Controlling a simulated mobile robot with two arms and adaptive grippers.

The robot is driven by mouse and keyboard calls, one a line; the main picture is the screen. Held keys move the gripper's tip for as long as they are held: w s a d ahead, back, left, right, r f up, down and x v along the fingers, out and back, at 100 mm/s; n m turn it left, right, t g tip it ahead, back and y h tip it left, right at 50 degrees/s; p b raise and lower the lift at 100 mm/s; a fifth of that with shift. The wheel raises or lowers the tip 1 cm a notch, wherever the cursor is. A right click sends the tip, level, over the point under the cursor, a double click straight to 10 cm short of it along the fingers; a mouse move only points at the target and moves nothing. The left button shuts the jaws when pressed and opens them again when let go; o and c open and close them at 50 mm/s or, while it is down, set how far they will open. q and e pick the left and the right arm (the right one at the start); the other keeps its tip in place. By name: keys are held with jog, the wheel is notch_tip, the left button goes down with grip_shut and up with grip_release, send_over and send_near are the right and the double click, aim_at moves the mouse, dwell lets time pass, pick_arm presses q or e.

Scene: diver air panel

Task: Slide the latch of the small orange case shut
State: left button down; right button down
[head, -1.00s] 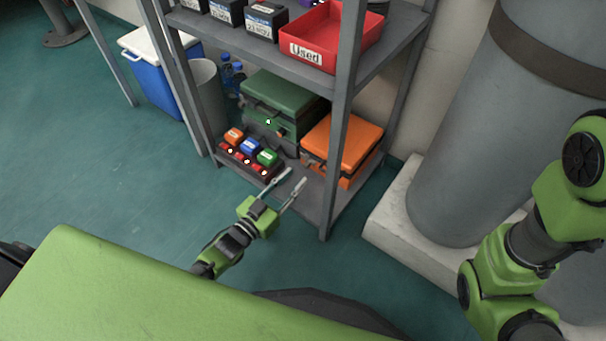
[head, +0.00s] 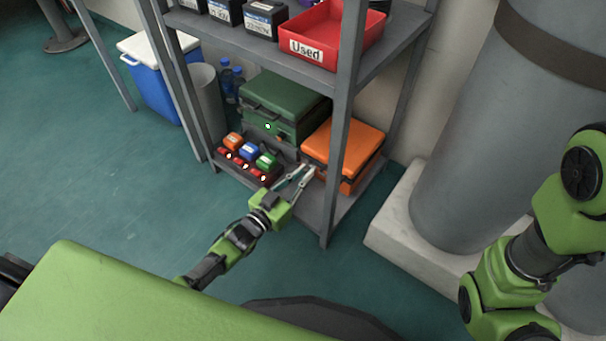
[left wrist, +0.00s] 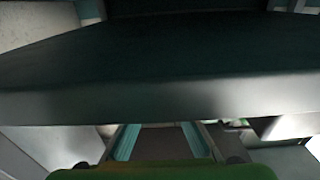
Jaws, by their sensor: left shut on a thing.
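The small orange case (head: 345,143) sits closed on the low shelf, behind the front right post. My left gripper (head: 307,171) reaches in from the left to the case's front, at its left end. Its fingers are shut on the latch there, which is too small and too covered by the fingertips to make out, so its position cannot be told. In the left wrist view, the fingers (left wrist: 160,140) point away below a dark slab that fills the middle. My right arm shows at the right edge, but its gripper is out of view.
A green case (head: 285,95) stands left of the orange one. A tray (head: 243,170) with orange, blue and green blocks lies in front of it. The shelf's front right post (head: 338,150) is close to my gripper. The upper shelf holds a red bin (head: 330,30).

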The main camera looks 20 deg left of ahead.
pick_arm(q)
jog(key=shift+w+a, duration=0.2)
jog(key=shift+a, duration=0.35)
jog(key=shift+w+a, duration=0.2)
jog(key=shift+a, duration=0.35)
jog(key=c, duration=2.1)
grip_release()
jog(key=v, duration=1.2)
